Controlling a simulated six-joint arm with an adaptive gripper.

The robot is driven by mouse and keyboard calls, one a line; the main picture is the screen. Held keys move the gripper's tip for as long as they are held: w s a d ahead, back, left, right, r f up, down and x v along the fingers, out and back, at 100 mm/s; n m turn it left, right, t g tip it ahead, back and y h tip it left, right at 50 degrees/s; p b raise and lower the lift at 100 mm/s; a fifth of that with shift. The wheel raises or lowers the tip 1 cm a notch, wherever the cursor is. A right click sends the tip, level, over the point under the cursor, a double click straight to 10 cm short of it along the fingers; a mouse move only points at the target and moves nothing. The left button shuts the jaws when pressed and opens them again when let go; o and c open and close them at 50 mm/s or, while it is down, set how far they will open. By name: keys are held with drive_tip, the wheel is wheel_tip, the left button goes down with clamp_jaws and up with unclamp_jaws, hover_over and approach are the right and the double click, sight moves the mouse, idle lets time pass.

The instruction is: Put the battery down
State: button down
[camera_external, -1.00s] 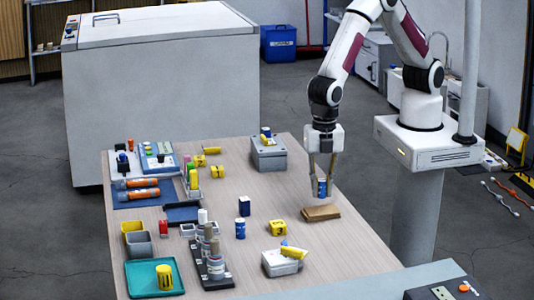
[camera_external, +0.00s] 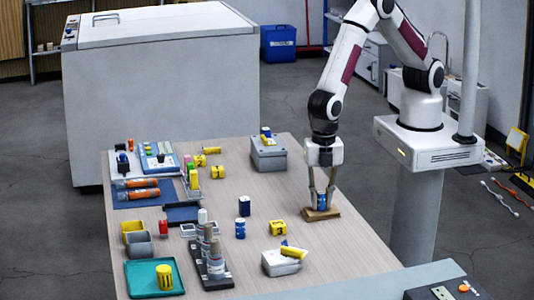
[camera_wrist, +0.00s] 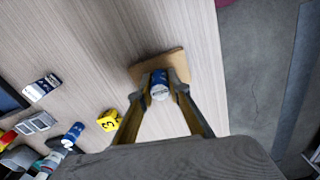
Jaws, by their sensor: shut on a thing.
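My gripper (camera_external: 320,200) is shut on a blue battery with a pale end (camera_external: 321,200). The battery is upright between the fingertips, low over a tan wooden block (camera_external: 331,213) near the table's right edge. In the wrist view the battery (camera_wrist: 160,84) sits between my two fingers, with the brown block (camera_wrist: 176,62) around and behind it. The battery's lower end seems at or just over the block's top; I cannot tell whether they touch.
A yellow numbered block (camera_external: 278,228), a blue can (camera_external: 240,229) and a dark blue box (camera_external: 244,206) stand left of the block. A grey box with a yellow item (camera_external: 281,262) is in front. A grey case (camera_external: 268,156) stands behind. The table (camera_external: 340,255) is clear in front of the block.

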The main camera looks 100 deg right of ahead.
sight(321, 193)
drive_tip(key=shift+f, duration=0.1)
drive_tip(key=c, duration=1.9)
unclamp_jaws()
wheel_tip(321, 193, up, 12)
drive_tip(key=shift+d+r, duration=0.1)
drive_tip(key=shift+r, duration=0.1)
